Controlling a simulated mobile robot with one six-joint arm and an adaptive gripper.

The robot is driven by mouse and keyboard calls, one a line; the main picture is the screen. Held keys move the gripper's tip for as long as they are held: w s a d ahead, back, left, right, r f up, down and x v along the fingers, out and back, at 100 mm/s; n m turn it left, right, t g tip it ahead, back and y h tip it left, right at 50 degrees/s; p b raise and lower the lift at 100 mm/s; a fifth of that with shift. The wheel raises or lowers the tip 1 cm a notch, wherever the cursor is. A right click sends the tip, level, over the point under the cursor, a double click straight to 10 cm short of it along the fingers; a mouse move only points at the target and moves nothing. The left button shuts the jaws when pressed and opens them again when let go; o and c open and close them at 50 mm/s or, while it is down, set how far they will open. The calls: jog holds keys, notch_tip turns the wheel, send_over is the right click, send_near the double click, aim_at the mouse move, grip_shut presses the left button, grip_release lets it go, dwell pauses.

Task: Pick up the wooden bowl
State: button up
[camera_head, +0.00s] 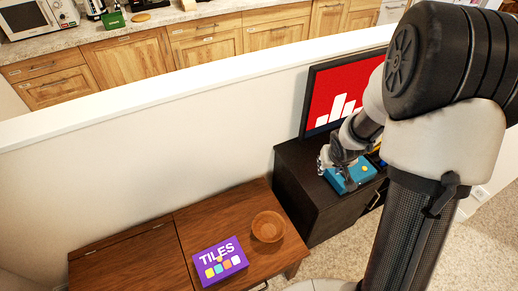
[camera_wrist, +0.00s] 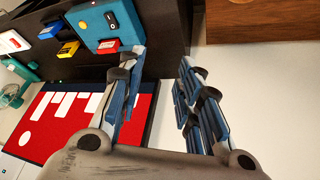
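The wooden bowl (camera_head: 268,227) is round and brown. It sits upright on the right part of the wooden table, beside the purple TILES box, and looks empty. It does not show in the wrist view.
The TILES box (camera_head: 220,262) lies left of the bowl on the wooden table (camera_head: 135,262). A dark TV stand (camera_head: 310,205) holds a blue box (camera_head: 352,177) and a screen (camera_head: 335,95). A white half wall (camera_head: 130,155) runs behind the table.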

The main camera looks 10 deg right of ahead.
notch_tip(320, 180, down, 15)
jog(key=y+p, duration=0.1)
jog(key=y, duration=0.1)
jog(key=m+y+p, duration=0.1)
jog(key=m+y, duration=0.1)
jog(key=y, duration=0.1)
send_near(284, 230)
jog(key=shift+t+y, duration=0.3)
jog(key=b+x, duration=0.4)
jog(key=x, duration=0.2)
jog(key=shift+w, duration=0.25)
jog(key=f+b, duration=0.2)
jog(key=w+a+f+b, duration=0.1)
jog(key=f, duration=0.1)
jog(key=shift+w, duration=0.1)
jog(key=shift+w+a+f, duration=0.1)
jog(key=shift+w+f, duration=0.2)
jog(key=shift+f, duration=0.05)
jog(key=shift+c, duration=0.3)
grip_shut()
